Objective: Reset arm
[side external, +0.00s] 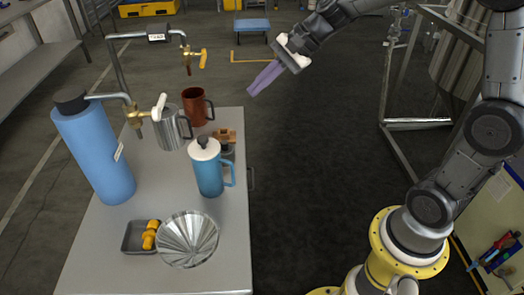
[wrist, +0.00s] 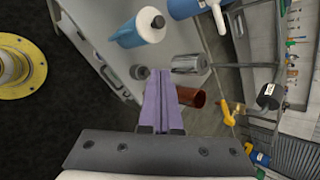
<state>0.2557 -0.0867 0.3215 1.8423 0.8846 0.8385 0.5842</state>
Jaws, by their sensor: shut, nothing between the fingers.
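My gripper (side external: 265,77) is in the air to the right of the table's far end in the side view, above the floor. Its two purple fingers are together with nothing between them. In the wrist view the closed fingers (wrist: 159,78) point toward the table. The steel table (side external: 225,262) stands left of my arm. My gripper is apart from everything on it.
On the table are a blue tank (side external: 95,150), a blue mug with a white lid (side external: 208,172), a steel mug (side external: 170,130), a brown mug (side external: 194,107), a fluted bowl (side external: 187,238) and a grey tray (side external: 128,240). A tap pipe (side external: 130,35) rises behind. Open floor lies right of the table.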

